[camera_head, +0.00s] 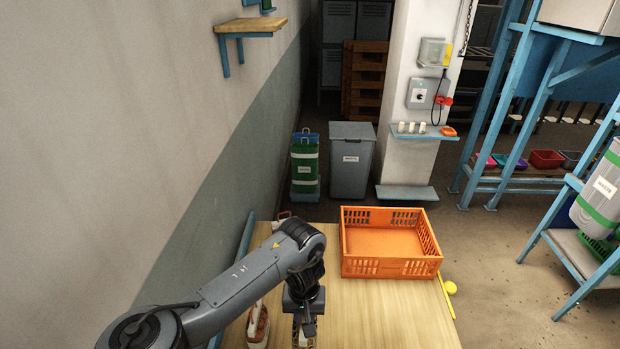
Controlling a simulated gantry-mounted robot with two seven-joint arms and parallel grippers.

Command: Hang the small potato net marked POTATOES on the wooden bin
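My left gripper (304,308) points down over the wooden table (385,318), near the bottom edge of the view. Its fingers are small and dark, and I cannot tell whether they are open or shut. A small pale and dark thing (304,338) shows right below it, cut off by the frame edge; I cannot tell whether it is held. I cannot make out a small net marked POTATOES or a wooden bin. My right gripper is not in view.
An empty orange crate (390,267) sits at the table's far right. A brown and white object (258,327) lies left of my gripper. The right tabletop is clear.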

